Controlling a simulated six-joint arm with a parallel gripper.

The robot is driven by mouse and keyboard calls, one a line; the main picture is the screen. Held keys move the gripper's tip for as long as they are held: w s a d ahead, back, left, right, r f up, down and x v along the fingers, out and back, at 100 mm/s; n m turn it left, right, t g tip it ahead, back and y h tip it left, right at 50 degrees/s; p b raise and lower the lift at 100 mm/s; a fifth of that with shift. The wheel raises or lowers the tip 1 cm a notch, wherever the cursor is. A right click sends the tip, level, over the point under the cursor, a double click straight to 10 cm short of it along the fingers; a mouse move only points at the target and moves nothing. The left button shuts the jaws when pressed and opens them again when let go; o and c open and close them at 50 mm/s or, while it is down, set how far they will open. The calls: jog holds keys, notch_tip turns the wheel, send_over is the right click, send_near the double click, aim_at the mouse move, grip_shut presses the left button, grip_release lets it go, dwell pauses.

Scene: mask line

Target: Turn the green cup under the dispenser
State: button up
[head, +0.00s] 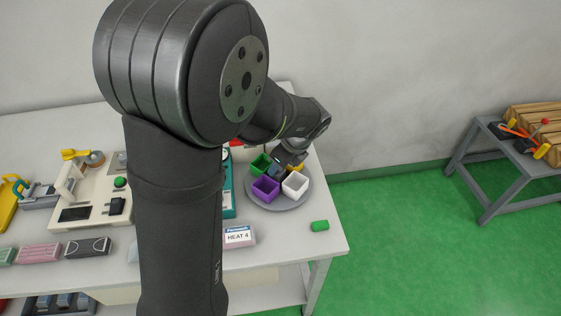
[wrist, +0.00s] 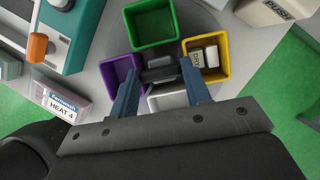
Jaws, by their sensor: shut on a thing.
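A round grey turntable (head: 278,204) (wrist: 213,22) bears square cups around its middle. The green cup (head: 260,163) (wrist: 152,22) is at the top in the wrist view. The yellow cup (head: 297,167) (wrist: 218,48) is to its right with a pale labelled piece inside. The purple cup (head: 265,189) (wrist: 112,72) is at left; the white cup (head: 295,184) (wrist: 168,101) is nearest my wrist. My gripper (head: 278,170) (wrist: 160,76) is shut on the dark central knob (wrist: 159,68), between the cups. I cannot tell which thing is the dispenser.
A teal machine (head: 229,190) (wrist: 75,38) with an orange knob stands left of the turntable. A beige box (wrist: 268,10) is at upper right in the wrist view.

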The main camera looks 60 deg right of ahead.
jog(key=shift+a+m+h, duration=0.1)
jog(key=shift+m+h, duration=0.7)
jog(key=shift+m, duration=1.4)
jog(key=shift+w+a+m+g+h, duration=0.1)
jog(key=shift+m+g+h, duration=0.5)
jog(key=shift+m, duration=1.5)
jog(key=o, duration=1.4)
jog(key=shift+r, duration=0.1)
jog(key=v, duration=1.7)
jog(key=shift+a+r, duration=0.1)
jog(key=shift+a, duration=0.15)
jog(key=shift+w, duration=0.1)
jog(key=x, duration=1.7)
jog(key=shift+d, duration=0.25)
